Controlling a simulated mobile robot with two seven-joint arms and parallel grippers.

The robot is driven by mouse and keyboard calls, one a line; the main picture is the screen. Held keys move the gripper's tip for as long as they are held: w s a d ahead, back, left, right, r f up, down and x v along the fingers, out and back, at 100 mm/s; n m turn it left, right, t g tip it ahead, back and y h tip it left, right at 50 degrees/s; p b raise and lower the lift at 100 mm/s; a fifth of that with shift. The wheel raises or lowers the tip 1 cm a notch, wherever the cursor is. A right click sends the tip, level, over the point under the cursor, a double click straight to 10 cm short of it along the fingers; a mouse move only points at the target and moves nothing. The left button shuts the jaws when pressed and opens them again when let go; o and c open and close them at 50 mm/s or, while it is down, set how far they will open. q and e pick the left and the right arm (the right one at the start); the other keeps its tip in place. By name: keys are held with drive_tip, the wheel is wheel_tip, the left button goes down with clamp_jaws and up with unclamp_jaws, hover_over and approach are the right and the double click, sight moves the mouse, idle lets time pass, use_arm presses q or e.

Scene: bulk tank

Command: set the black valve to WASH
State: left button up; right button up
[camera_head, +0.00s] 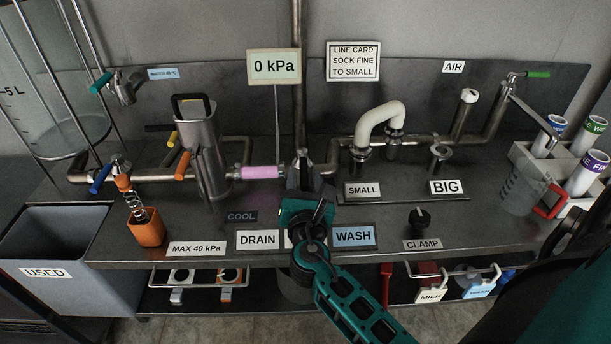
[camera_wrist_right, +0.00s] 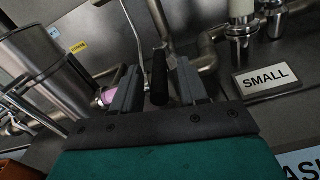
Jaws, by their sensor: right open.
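The black valve's handle (camera_wrist_right: 159,76) shows in the right wrist view as a dark bar between my right gripper's two fingers (camera_wrist_right: 153,88), with gaps on both sides. The fingers are open and do not appear to touch it. In the head view my right gripper (camera_head: 303,180) reaches in at the pipe's middle, above and between the DRAIN sign (camera_head: 257,241) and the WASH sign (camera_head: 354,237). It hides most of the valve there, so I cannot tell which sign the handle faces. My left gripper is not in view.
A white curved hose (camera_head: 377,117) and the SMALL sign (camera_head: 362,190) are to the right. A CLAMP knob (camera_head: 419,218) sits farther right. The gauge sign (camera_head: 274,66) reads 0 kPa.

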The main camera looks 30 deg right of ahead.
drive_tip(key=shift+c, duration=0.4)
clamp_jaws()
idle(0.4)
